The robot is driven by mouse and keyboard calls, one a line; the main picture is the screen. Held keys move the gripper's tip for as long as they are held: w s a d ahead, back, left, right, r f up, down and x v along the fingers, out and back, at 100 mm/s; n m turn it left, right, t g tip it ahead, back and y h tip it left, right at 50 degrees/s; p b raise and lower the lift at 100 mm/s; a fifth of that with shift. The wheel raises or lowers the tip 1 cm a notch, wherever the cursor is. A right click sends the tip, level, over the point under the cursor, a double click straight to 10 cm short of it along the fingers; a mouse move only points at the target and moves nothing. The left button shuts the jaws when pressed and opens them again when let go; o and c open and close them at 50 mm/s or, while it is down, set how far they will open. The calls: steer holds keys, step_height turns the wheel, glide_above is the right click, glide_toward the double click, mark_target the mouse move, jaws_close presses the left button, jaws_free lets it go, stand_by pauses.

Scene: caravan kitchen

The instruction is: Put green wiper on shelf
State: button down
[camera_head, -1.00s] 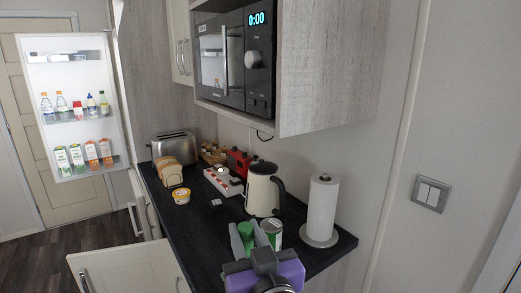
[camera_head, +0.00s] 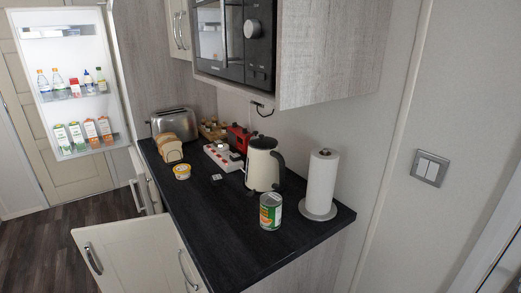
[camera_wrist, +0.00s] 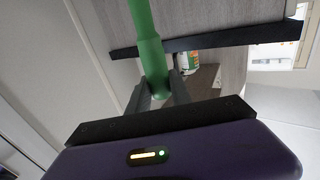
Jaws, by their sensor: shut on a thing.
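The green wiper's handle (camera_wrist: 144,35) shows in the wrist view as a smooth green rod running up out of the picture. My gripper (camera_wrist: 160,88) is shut on its lower end, with a dark finger on each side. The wiper's other end is out of view. Neither my gripper nor the wiper shows in the head view now. Which surface is the task's shelf is not clear. An open white door with shelves (camera_head: 90,97) holding bottles and cartons stands at the upper left of the head view.
The dark counter (camera_head: 225,225) has a clear front part. On it stand a can (camera_head: 271,211), a kettle (camera_head: 263,165), a paper towel roll (camera_head: 321,182), bread (camera_head: 170,147) and a toaster (camera_head: 172,121). A cabinet door (camera_head: 128,255) juts out below. A microwave cabinet (camera_head: 320,50) hangs above.

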steer(key=s+d+f+h, duration=0.1)
steer(key=s+d+f, duration=0.3)
steer(key=s+f, duration=0.2)
steer(key=shift+s+f, duration=0.4)
steer(key=shift+s, duration=0.35)
steer(key=shift+a, duration=0.1)
